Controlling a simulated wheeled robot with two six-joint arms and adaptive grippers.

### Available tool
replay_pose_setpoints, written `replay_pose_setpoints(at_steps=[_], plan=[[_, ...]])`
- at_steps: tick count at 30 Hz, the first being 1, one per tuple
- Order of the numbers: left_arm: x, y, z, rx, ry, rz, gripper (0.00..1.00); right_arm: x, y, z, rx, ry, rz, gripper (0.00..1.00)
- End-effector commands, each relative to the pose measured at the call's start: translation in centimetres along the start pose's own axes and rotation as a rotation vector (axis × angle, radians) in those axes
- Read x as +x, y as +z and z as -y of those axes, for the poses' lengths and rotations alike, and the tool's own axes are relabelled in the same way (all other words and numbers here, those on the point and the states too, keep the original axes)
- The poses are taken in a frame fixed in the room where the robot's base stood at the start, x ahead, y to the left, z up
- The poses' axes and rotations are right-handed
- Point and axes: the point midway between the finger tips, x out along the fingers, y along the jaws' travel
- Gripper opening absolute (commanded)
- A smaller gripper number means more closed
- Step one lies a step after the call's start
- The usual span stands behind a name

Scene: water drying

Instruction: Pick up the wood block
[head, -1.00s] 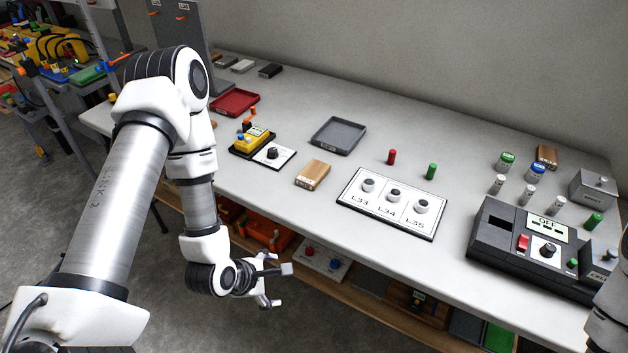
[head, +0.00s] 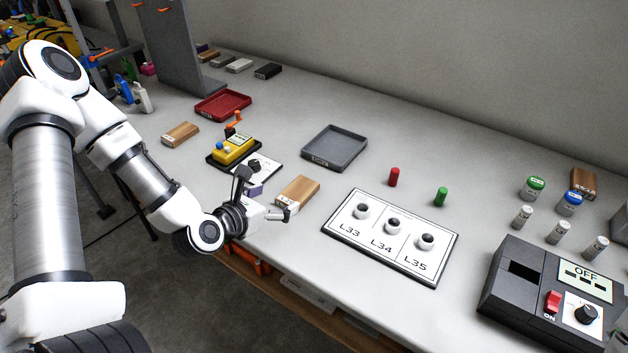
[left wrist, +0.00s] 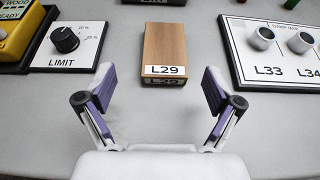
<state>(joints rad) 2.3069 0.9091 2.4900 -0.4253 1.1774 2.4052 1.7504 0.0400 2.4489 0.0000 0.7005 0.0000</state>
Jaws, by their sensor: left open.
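A wood block (head: 298,191) with a label on its near end lies on the table, between the yellow meter and the white L33–L35 panel. In the left wrist view the wood block (left wrist: 165,50) shows its L29 label and lies just ahead, centred between the fingers. My left gripper (head: 268,195) is at the table's front edge, beside the block's near left end. In the left wrist view my left gripper (left wrist: 157,92) is open, with a purple-padded finger on each side and nothing between them. My right gripper is not in view.
A yellow meter (head: 234,149) with a LIMIT dial panel (left wrist: 69,43) is left of the block. The L33–L35 panel (head: 345,228) is on its right. A grey tray (head: 334,147) and a red tray (head: 222,105) lie behind. Another wood block (head: 181,134) lies farther left.

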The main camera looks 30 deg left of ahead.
Motion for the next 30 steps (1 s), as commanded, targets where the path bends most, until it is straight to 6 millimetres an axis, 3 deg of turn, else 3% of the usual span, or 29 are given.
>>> replay_pose_setpoints(at_steps=[11, 18, 25, 26, 30], plan=[[3.7, -0.4, 0.3, 0.009, -0.002, -0.003, 0.92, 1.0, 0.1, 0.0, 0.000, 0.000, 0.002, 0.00], [7.4, -0.5, 0.7, 0.006, -0.001, -0.001, 0.92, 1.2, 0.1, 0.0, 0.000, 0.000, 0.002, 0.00], [7.8, -0.5, 0.7, 0.002, -0.001, -0.001, 0.92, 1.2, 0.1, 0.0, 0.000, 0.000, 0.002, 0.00], [7.8, -0.5, 0.7, 0.002, -0.001, -0.001, 0.88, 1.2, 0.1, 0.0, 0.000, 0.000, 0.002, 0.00], [7.8, -0.5, 0.7, 0.002, 0.000, -0.001, 0.39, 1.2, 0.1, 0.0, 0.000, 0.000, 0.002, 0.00]])
